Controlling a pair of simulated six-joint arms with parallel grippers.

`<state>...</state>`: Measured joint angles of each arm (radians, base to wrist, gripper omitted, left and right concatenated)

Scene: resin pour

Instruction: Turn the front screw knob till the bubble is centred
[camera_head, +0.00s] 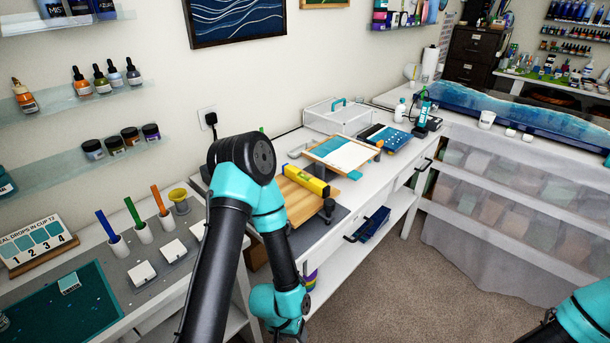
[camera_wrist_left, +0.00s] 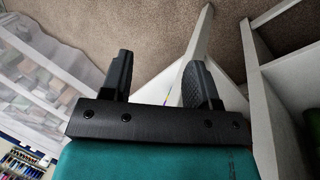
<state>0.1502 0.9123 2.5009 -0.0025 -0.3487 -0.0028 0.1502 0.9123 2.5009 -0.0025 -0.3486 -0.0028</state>
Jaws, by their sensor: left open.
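A yellow spirit level (camera_head: 307,180) lies across a light wooden board (camera_head: 297,207) on the white bench. A dark screw knob (camera_head: 328,208) stands at the board's front right edge. The bubble is too small to read. My left gripper is low in front of the bench, below the board and well away from the knob. Its two black fingers show in the left wrist view (camera_wrist_left: 162,72), spread wide with nothing between them. Carpet and white bench parts lie beyond them. My right gripper is out of view; only part of the right arm shows at bottom right.
A dark blue tray (camera_head: 368,224) sits on the shelf below. Cups with coloured sticks (camera_head: 143,234) stand on the left bench. The carpet (camera_head: 400,290) in front is clear.

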